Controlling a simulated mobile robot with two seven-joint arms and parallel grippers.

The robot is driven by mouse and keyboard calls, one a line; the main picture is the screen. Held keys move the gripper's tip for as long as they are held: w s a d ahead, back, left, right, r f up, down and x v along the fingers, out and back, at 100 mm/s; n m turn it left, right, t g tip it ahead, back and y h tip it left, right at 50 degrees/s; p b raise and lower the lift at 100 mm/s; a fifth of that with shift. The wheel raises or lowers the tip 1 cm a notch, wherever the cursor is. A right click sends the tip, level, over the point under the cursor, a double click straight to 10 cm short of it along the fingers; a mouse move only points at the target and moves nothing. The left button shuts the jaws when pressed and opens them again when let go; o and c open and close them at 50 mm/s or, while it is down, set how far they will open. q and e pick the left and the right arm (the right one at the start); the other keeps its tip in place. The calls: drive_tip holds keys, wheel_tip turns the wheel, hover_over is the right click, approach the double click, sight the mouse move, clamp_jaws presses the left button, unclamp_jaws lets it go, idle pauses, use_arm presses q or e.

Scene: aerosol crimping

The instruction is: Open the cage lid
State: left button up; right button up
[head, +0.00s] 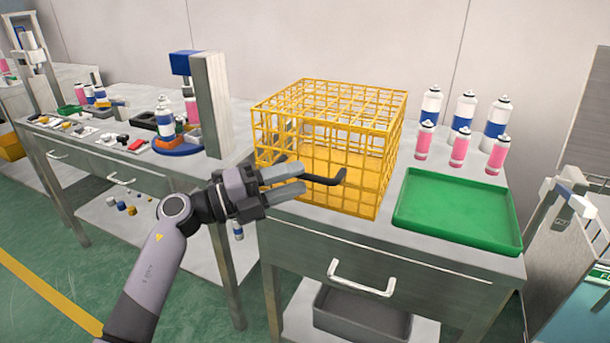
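The yellow wire cage (375,150) stands on the metal bench. Its top grid (335,98) lies flat and level on the walls, so the lid looks closed. A dark bent handle (327,180) sticks out from the cage's near side. My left gripper (302,183) is at this handle, with one finger above the bar and one below it. The fingers cover the handle's left part, and I cannot tell whether they press on it. My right gripper is not in view.
A green tray (458,208) lies right of the cage. White-and-blue cans (497,117) and pink cans (460,149) stand behind it. A metal post (212,105) rises left of the cage. A drawer handle (361,278) juts from the bench front.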

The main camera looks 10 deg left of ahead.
sight(300, 177)
use_arm(q)
drive_tip(key=shift+x, duration=1.5)
clamp_jaws()
drive_tip(key=shift+r, duration=0.15)
